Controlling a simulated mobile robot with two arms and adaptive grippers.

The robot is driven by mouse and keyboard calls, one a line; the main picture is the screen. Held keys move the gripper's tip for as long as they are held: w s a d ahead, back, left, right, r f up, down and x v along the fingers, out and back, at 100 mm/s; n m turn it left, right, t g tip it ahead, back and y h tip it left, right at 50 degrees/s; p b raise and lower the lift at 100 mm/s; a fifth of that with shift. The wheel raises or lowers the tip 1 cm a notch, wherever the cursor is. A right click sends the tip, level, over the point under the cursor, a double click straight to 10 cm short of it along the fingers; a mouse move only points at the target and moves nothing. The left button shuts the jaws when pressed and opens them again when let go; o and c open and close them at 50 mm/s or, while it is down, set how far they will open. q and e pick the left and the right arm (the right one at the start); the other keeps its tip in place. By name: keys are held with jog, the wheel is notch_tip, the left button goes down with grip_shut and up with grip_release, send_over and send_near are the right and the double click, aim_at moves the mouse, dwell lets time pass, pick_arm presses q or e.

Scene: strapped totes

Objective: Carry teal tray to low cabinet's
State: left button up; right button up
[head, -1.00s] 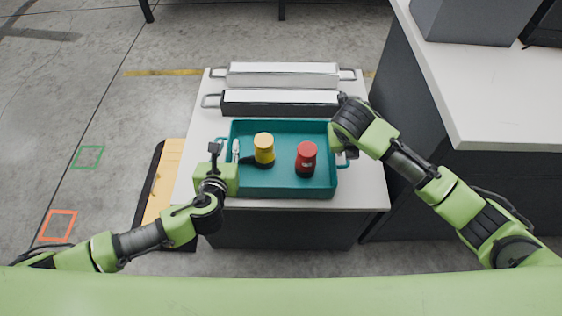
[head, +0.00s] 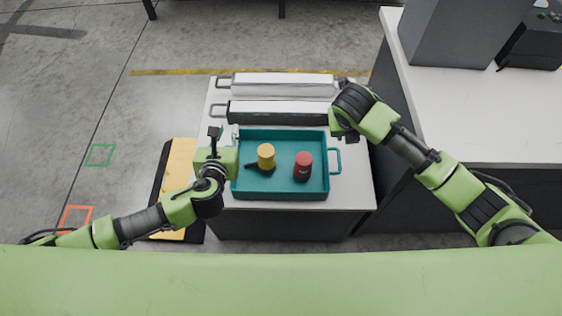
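The teal tray (head: 281,195) rests on the white top of a low cabinet (head: 352,196). In it stand a yellow-topped item (head: 266,154) with a dark part beside it and a red cylinder with a dark base (head: 303,163). My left gripper (head: 219,148) is at the tray's left end and hides the left handle. Its fingers are too hidden to tell whether they grip. The tray's right handle (head: 336,161) is uncovered. My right gripper (head: 345,125) hangs above and behind that handle, apart from it, with its fingers mostly hidden by the wrist.
Two long grey-and-white boxes with end handles (head: 281,107) lie behind the tray. A taller white counter (head: 455,115) stands close on the right, bearing grey and black boxes. A yellow and black platform (head: 178,190) is left of the cabinet. The floor farther left is open.

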jog(key=s+r+p, duration=0.2)
jog(key=r+p, duration=0.8)
jog(key=r, duration=0.5)
jog(key=s+a+r+p, duration=0.1)
jog(key=s+r+p, duration=0.2)
jog(key=r+p, duration=0.6)
notch_tip(320, 180, up, 7)
jog(key=shift+s+a+r+p, duration=0.1)
jog(key=shift+s+a+p, duration=0.05)
jog(key=shift+a+p, duration=0.2)
jog(key=shift+d, duration=0.1)
